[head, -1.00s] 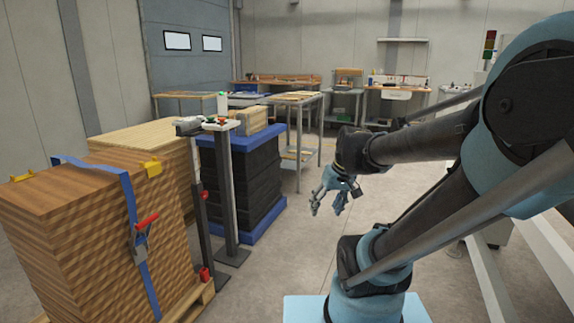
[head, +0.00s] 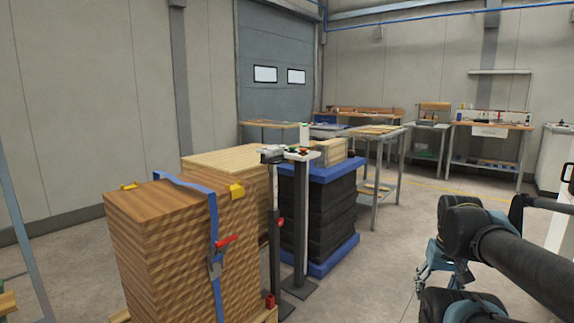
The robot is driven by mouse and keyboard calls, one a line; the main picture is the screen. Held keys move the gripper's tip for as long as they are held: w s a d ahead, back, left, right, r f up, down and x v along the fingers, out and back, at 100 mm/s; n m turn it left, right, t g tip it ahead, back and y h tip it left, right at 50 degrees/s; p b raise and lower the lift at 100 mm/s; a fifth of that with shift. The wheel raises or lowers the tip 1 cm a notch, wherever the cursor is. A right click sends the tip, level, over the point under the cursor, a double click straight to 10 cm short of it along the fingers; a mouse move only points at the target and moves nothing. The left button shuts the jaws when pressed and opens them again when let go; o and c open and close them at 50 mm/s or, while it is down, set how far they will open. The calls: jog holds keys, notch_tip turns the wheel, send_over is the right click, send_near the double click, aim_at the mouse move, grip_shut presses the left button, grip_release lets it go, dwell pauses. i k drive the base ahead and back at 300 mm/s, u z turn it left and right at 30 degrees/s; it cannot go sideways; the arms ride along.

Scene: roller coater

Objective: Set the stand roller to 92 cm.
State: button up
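A slim dark post with red knobs (head: 275,230) stands between the strapped wood stack and the black stack. It carries a short grey head (head: 271,154) at its top and looks like the stand roller. Its height cannot be read from here, and no scale marks are legible. My gripper (head: 425,284) hangs low at the right, well apart from the post, over bare floor. Its fingers look spread with nothing between them; part of it is hidden by my arm.
A control pedestal (head: 301,220) with buttons on top stands right beside the post. The strapped wood stack (head: 165,250) is at the left front, and a black stack with blue edges (head: 330,222) stands behind. Workbenches (head: 490,126) line the back. The floor (head: 375,270) in the middle is clear.

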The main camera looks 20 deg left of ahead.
aim_at(265, 157)
jog(key=u, duration=1)
jog(key=i, duration=0.5)
jog(key=z, duration=0.5)
